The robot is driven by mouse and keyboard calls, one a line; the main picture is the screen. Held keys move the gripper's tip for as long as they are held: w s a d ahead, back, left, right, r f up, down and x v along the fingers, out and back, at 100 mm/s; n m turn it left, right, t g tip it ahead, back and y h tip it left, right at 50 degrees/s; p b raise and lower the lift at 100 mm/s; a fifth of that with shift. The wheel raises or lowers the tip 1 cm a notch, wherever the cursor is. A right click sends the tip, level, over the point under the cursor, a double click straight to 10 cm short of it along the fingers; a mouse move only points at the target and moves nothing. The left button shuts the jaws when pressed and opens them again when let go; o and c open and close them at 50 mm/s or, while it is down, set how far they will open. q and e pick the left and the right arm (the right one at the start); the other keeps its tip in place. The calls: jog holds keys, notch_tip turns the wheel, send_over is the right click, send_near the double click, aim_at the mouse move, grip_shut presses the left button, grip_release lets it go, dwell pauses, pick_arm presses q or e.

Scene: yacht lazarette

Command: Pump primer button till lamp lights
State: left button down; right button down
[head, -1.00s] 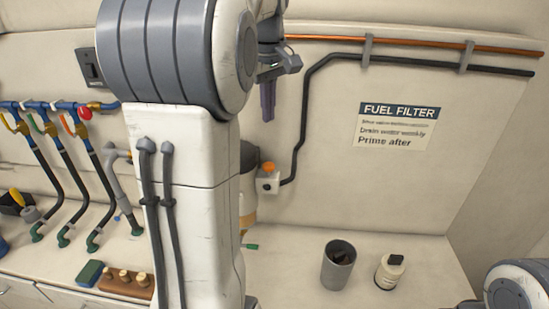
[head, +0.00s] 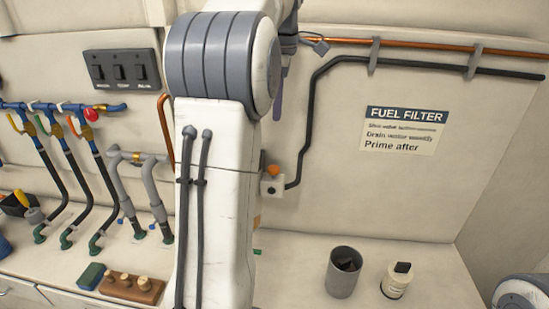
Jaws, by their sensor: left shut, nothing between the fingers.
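My left gripper (head: 278,106) points down in front of the back wall. It is shut and empty, and my own arm partly hides it. Below it, a small white box (head: 271,187) with an orange dome (head: 272,170), perhaps the lamp, sits on a black cable. I cannot tell that the dome is lit. The primer button cannot be made out; my left arm covers most of the filter area, with only a sliver of an orange part (head: 257,221) showing beside it. The FUEL FILTER sign (head: 404,130) hangs to the right. My right gripper is out of view.
A copper pipe (head: 425,45) and a black pipe run along the wall. A grey cup (head: 343,272) and a white bottle (head: 397,280) stand on the right of the shelf. On the left are a switch panel (head: 122,71), valves with hoses and a wooden block (head: 131,288).

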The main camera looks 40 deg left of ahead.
aim_at(274, 168)
pick_arm(q)
jog(key=f, duration=0.4)
jog(key=f+p, duration=0.1)
jog(key=f, duration=0.4)
jog(key=a+f, duration=0.1)
jog(key=f, duration=0.3)
jog(key=shift+f+p, duration=0.25)
jog(key=shift+p, duration=0.15)
notch_tip(274, 168, down, 2)
jog(key=shift+f+b, duration=0.15)
jog(key=shift+b, duration=0.6)
jog(key=shift+d, duration=0.1)
